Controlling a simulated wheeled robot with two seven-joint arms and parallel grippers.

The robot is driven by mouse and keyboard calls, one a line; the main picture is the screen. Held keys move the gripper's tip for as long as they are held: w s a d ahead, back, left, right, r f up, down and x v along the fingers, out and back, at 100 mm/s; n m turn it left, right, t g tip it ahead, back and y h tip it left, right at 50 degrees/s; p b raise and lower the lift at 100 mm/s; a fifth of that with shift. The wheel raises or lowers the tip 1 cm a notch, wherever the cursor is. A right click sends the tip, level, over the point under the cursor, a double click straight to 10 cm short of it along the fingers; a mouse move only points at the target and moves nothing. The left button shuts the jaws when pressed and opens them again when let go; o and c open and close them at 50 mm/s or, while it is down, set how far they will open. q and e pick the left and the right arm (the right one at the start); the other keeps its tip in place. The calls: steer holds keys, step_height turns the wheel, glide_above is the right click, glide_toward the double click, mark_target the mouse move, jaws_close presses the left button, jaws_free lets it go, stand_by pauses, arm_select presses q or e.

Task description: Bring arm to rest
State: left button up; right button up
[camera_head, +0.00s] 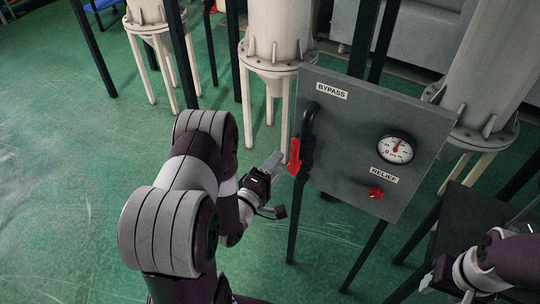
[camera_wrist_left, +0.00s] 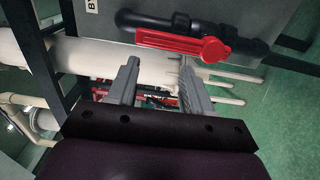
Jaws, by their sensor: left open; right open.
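My left gripper (camera_head: 271,167) is open and empty, just left of the panel's red valve handle (camera_head: 294,157). In the left wrist view, the two grey fingers of the left gripper (camera_wrist_left: 160,68) stand apart, with the red handle (camera_wrist_left: 180,42) just beyond their tips. I see no clear contact between them. The handle lies along the black pipe (camera_head: 305,135) on the panel's left side. My right gripper (camera_head: 446,290) is at the lower right, open, partly cut off by the frame edge.
The grey panel (camera_head: 350,115) carries BYPASS and RELIEF labels, a round gauge (camera_head: 396,147) and a red knob (camera_head: 376,193). White tanks on legs (camera_head: 278,40) and dark posts stand behind. A dark table (camera_head: 465,215) is at the right. Green floor lies open at left.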

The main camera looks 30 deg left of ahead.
arm_select(q)
steer(key=shift+w+a+f, duration=0.1)
steer(key=shift+w+a, duration=0.05)
steer(key=shift+a, duration=0.1)
